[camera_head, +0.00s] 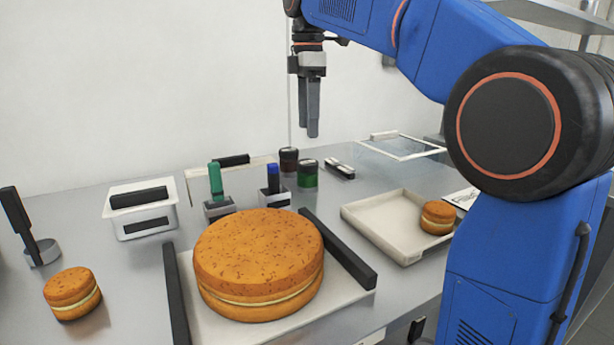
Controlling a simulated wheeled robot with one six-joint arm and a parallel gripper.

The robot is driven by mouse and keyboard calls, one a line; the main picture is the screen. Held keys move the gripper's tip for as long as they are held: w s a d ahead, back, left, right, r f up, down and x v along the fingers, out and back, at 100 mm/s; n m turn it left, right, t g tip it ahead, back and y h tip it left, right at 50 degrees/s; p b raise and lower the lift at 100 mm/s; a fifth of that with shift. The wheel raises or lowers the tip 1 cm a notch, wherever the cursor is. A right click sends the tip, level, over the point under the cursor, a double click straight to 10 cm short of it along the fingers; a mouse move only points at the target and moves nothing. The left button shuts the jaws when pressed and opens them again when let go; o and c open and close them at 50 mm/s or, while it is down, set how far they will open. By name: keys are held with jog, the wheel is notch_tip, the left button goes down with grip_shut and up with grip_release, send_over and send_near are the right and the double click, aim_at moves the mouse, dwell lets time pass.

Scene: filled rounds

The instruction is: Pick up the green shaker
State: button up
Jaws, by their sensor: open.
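The green shaker (308,176) is a small dark-lidded jar with green contents, upright on the table behind the large cake. A similar jar with dark reddish-brown contents (289,161) stands just behind it to the left, very close to it. My gripper (312,134) hangs with its fingers pointing down, above the two jars in the picture and apart from them. It is open and holds nothing. The fingers overlap from this angle, so the gap between them is hard to see.
A blue-handled tool (273,178) and a green-handled tool (215,181) stand left of the shaker. A large cake (258,262) sits in front, between black-handled edges. A pale tray (376,234) with a small cake (438,217) lies right. A white tub (142,220) stands left.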

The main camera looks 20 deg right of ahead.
aim_at(308, 162)
notch_tip(308, 162, down, 6)
jog(key=shift+f, duration=0.25)
jog(key=shift+w+d+f, duration=0.1)
jog(key=shift+w+f, duration=0.05)
jog(key=shift+f, duration=1.15)
jog(key=shift+w+f, duration=0.1)
jog(key=shift+f, duration=1.2)
jog(key=c, duration=1.2)
jog(key=shift+r, duration=0.1)
